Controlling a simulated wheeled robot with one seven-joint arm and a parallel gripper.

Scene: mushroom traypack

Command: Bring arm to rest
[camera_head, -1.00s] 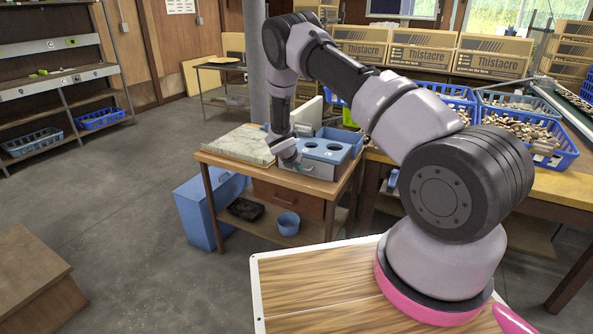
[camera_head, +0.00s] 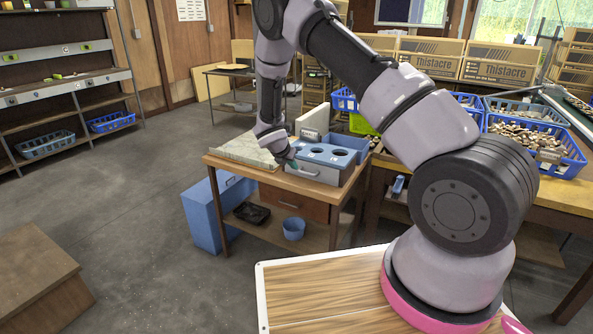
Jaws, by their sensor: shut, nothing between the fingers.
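My gripper (camera_head: 292,161) is at the end of my arm, pointing down in front of the blue-grey box on the small wooden table (camera_head: 227,163). It is small in the view, and its fingers look shut with nothing held. The blue-grey box (camera_head: 323,160) has round openings in its top and a handle on its front. I cannot tell whether the fingertips touch the box. My arm is bent, with its elbow raised at the top of the view.
A pale stone slab (camera_head: 246,148) lies on the small table, left of my gripper. Blue crates of mushrooms (camera_head: 540,140) and Thistacre boxes (camera_head: 498,62) fill the bench at right. A blue bin (camera_head: 207,218) stands beside the small table.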

